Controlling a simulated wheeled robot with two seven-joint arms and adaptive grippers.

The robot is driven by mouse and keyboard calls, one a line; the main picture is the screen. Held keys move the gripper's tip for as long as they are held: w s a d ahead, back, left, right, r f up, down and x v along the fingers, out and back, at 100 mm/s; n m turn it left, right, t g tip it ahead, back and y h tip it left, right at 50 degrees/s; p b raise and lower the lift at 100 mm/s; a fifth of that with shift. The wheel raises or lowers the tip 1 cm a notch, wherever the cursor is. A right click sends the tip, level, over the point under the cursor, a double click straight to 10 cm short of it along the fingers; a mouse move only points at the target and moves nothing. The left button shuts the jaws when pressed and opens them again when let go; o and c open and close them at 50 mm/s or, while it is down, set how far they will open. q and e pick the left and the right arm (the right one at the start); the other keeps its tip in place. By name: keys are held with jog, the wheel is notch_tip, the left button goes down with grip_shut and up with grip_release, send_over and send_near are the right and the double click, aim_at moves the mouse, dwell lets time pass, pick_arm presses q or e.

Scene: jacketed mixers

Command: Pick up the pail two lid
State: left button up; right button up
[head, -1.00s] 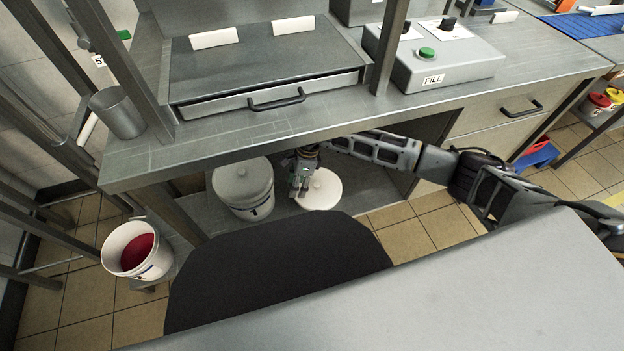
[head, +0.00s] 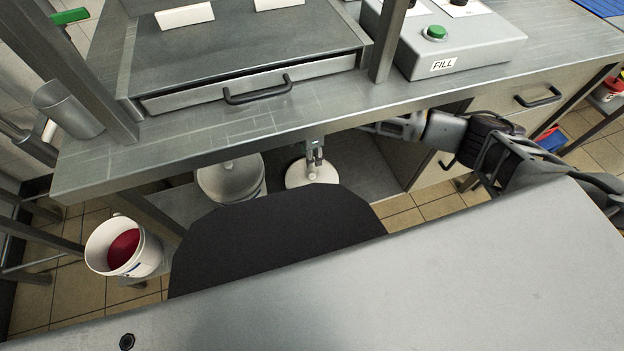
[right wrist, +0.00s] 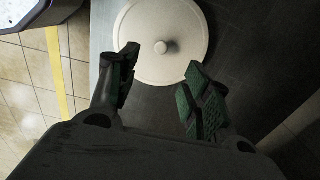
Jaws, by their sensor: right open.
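A round white lid (head: 298,176) with a small centre knob lies flat on the low shelf under the bench. It also shows in the right wrist view as a pale disc (right wrist: 162,22), its knob between and just beyond my fingertips. My right gripper (head: 314,158) reaches under the bench top and hangs over the lid. In the right wrist view the right gripper (right wrist: 163,62) has its fingers spread with nothing between them. I cannot tell the exact height above the knob. My left gripper is not in view.
A lidded white pail (head: 232,180) stands left of the lid on the shelf. An open white pail (head: 145,252) with red contents stands further left. The bench top's front edge (head: 240,140) overhangs the shelf, and a drawer cabinet (head: 445,170) stands to the right.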

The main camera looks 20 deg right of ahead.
jog(key=b, duration=0.3)
send_over(312, 175)
jog(key=f, duration=0.8)
jog(key=shift+s+a, duration=0.25)
jog(key=shift+s, duration=0.05)
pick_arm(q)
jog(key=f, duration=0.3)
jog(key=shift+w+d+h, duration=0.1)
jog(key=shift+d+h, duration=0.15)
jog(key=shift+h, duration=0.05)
pick_arm(e)
jog(key=shift+f, duration=0.35)
jog(key=shift+f, duration=0.1)
jog(key=shift+f+b, duration=0.25)
jog(key=shift+b, duration=0.1)
jog(key=shift+w+d+f+b, duration=0.15)
jog(key=shift+f+b, duration=0.4)
jog(key=shift+f, duration=0.3)
jog(key=shift+f+b, duration=0.7)
jog(key=shift+f, duration=0.65)
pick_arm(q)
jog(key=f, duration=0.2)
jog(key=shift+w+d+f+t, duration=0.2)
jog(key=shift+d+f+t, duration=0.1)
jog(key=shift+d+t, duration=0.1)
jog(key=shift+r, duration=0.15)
